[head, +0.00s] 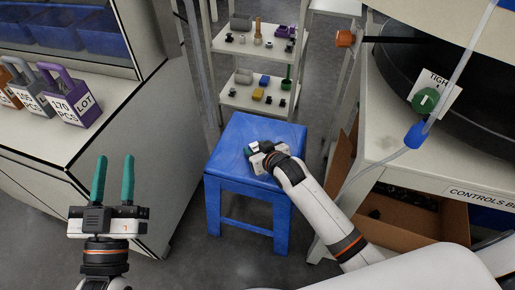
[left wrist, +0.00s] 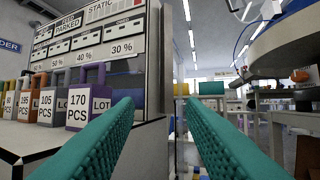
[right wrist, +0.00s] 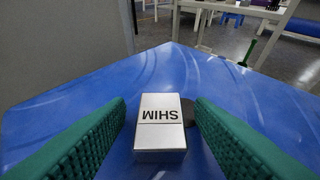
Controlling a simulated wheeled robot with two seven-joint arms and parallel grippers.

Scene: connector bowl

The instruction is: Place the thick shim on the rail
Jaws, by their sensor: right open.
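A silver block marked SHIM (right wrist: 158,125) lies on the blue stool (head: 238,132) in the right wrist view, its lettering upside down. My right gripper (head: 251,151) is low over the stool top, open, with one green finger on each side of the block. Gaps show between the block and both fingers. Part of a dark round shape shows behind the right-hand finger. In the head view my gripper mostly hides the block. My left gripper (head: 115,162) is open and empty, fingers pointing up, at the left. I cannot make out a rail in any view.
A cream shelf unit (head: 256,104) with small parts stands behind the stool. Weights marked LOT (head: 72,100) stand on the left counter (head: 45,135). At right is a bench (head: 385,150) with a dark round bowl (head: 440,95) and a TIGHT tag (head: 437,90). Open floor lies left of the stool.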

